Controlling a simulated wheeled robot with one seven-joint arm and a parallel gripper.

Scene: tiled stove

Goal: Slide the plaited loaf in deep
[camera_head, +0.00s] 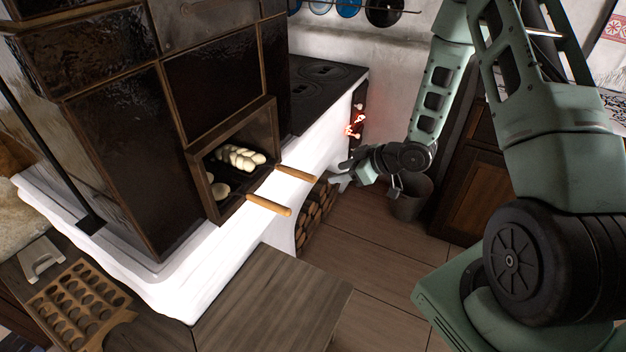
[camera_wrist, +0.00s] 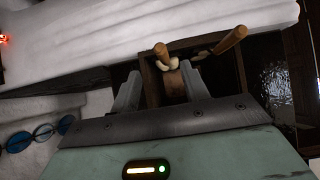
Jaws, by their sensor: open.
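The pale plaited loaf (camera_head: 242,157) lies inside the open oven compartment (camera_head: 214,207) in the dark tiled stove. Two wooden handles stick out of the opening, a farther handle (camera_head: 295,174) and a nearer handle (camera_head: 268,205). What they are joined to is mostly hidden. My gripper (camera_head: 339,182) is open and empty, to the right of the farther handle and apart from it. In the wrist view my gripper (camera_wrist: 160,72) faces the opening; one handle (camera_wrist: 162,52) shows between the finger directions, and the other handle (camera_wrist: 231,40) lies further right.
A round pale bun (camera_head: 220,190) lies in the oven near the loaf. A wooden board with hollows (camera_head: 80,305) lies on the bench at lower left. A wooden top (camera_head: 270,300) is below the oven. Red embers glow (camera_head: 355,124) at the stove's far end, beside a bucket (camera_head: 410,200).

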